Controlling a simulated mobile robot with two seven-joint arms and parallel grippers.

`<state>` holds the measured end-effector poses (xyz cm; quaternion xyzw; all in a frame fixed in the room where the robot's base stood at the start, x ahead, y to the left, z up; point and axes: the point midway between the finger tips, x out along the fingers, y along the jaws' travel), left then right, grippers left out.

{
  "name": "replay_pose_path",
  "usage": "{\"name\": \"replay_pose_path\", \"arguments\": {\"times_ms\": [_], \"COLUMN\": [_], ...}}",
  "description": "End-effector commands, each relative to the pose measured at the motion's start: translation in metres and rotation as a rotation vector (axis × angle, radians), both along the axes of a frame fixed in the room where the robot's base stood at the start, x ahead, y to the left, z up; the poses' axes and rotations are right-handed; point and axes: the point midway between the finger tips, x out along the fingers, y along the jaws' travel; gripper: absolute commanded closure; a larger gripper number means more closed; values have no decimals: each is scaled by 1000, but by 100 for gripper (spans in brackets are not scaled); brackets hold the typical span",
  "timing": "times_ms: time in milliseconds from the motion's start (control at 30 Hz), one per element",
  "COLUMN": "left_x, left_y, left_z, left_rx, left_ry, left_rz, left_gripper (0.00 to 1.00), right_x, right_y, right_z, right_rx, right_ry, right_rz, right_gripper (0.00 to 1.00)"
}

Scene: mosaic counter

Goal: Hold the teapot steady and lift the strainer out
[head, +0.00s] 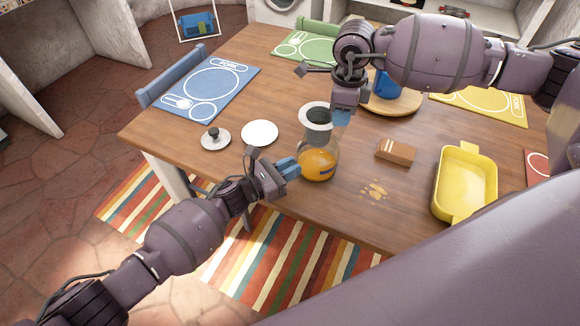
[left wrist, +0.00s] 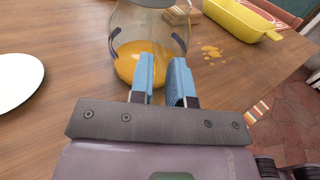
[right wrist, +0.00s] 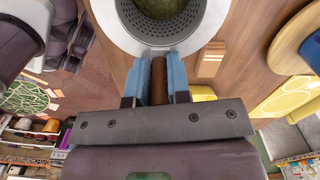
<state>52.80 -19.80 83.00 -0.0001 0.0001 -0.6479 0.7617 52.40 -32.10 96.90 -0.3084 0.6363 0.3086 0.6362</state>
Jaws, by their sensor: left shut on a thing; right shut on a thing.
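The glass teapot (head: 318,168), with orange liquid in it, stands upright on the wooden table; it also shows in the left wrist view (left wrist: 130,62). My left gripper (head: 293,168) is shut at the teapot's near left side; what lies between its fingers is hard to see. The strainer (head: 317,118) has a wide pale rim and a grey perforated cup. My right gripper (head: 341,117) is shut on its brown handle (right wrist: 159,80). The strainer is raised over the teapot's mouth; I cannot tell whether its bottom is clear. Greenish contents show inside it in the right wrist view.
A round lid with a dark knob (head: 215,138) and a white plate (head: 259,133) lie left. A brown block (head: 396,152), yellow dish (head: 448,205) and orange spots (head: 374,190) lie right. A round board (head: 405,104) with a blue item (head: 386,86) stands behind.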

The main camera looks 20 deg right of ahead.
Motion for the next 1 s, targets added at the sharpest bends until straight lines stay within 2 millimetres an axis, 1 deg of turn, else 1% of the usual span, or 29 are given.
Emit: {"name": "replay_pose_path", "arguments": {"times_ms": [133, 533, 700, 900, 933, 1000], "left_x": [-1, 0, 0, 1, 1, 1], "left_y": [0, 0, 0, 0, 0, 0], "left_z": [0, 0, 0, 0, 0, 0], "left_rx": [0, 1, 1, 1, 1, 1], "left_ry": [0, 0, 0, 0, 0, 0], "left_rz": [-2, 1, 1, 1, 1, 1], "left_gripper": [99, 100, 100, 100, 82, 71], "right_x": [0, 0, 0, 0, 0, 0], "right_y": [0, 0, 0, 0, 0, 0], "right_z": [11, 35, 39, 40, 40, 40], "right_rx": [0, -1, -1, -1, -1, -1], "right_ry": [-2, -1, -1, -1, -1, -1], "right_rz": [0, 0, 0, 0, 0, 0], "right_gripper": [100, 100, 100, 100, 100, 100]}}
